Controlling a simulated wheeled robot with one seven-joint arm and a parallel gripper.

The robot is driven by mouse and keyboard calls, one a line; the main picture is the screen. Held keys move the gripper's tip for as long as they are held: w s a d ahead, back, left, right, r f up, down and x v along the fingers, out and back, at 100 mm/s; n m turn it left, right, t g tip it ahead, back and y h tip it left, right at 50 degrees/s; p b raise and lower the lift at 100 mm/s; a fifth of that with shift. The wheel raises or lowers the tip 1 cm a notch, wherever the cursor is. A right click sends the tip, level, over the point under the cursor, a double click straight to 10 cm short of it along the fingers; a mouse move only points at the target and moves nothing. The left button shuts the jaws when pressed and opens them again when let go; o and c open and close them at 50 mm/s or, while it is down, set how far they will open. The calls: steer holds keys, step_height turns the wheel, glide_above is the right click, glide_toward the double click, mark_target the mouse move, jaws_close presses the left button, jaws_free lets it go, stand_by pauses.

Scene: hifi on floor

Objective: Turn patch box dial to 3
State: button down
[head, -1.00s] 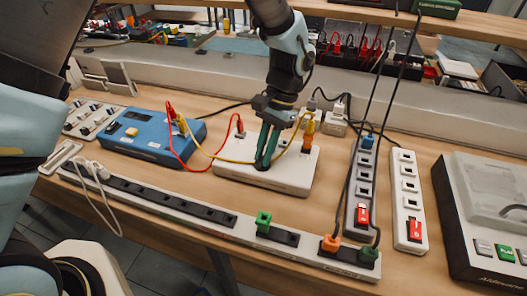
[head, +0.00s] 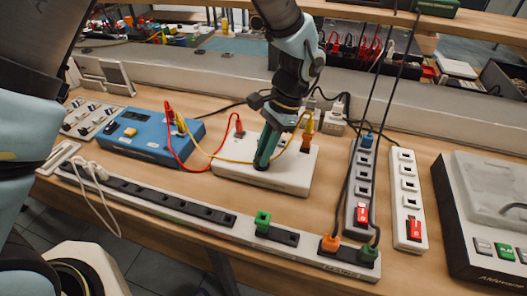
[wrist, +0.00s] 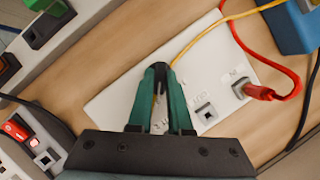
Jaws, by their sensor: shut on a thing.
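The patch box (head: 288,178) is the white box in the middle of the bench, with red and yellow leads plugged into it. It also shows in the wrist view (wrist: 112,103). My gripper (head: 260,164) points down at its top face, with its green fingers close together at the box's front part. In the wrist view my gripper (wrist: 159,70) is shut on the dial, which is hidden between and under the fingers. Small printed marks show beside the fingers, but I cannot read the dial's setting. A square socket (wrist: 206,113) and a red plug (wrist: 258,92) sit to the right of the fingers.
A blue box (head: 150,138) with leads stands left of the patch box. A long power strip (head: 180,206) runs along the front edge. Two upright strips (head: 408,200) and a grey device (head: 485,215) stand to the right. Cables hang near the strips.

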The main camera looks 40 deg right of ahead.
steer(key=c, duration=0.8)
jaws_free()
steer(key=shift+c, duration=0.2)
steer(key=w+b+v, duration=0.1)
steer(key=b+v, duration=0.1)
steer(key=v, duration=0.8)
steer(key=shift+s+d+r+b, duration=0.2)
steer(key=shift+s+r+b, duration=0.1)
steer(key=shift+s+r, duration=0.15)
steer(key=w+a+n+g+h, duration=0.2)
steer(key=w+a+n, duration=0.6)
steer(key=w+a, duration=1)
steer(key=w+a+f+n+t+h, duration=0.1)
steer(key=a+n, duration=1)
steer(key=a, duration=1.4)
steer(key=shift+w+a+t+h, duration=0.25)
steer(key=shift+w+t+h, duration=0.15)
steer(key=shift+t+h, duration=0.4)
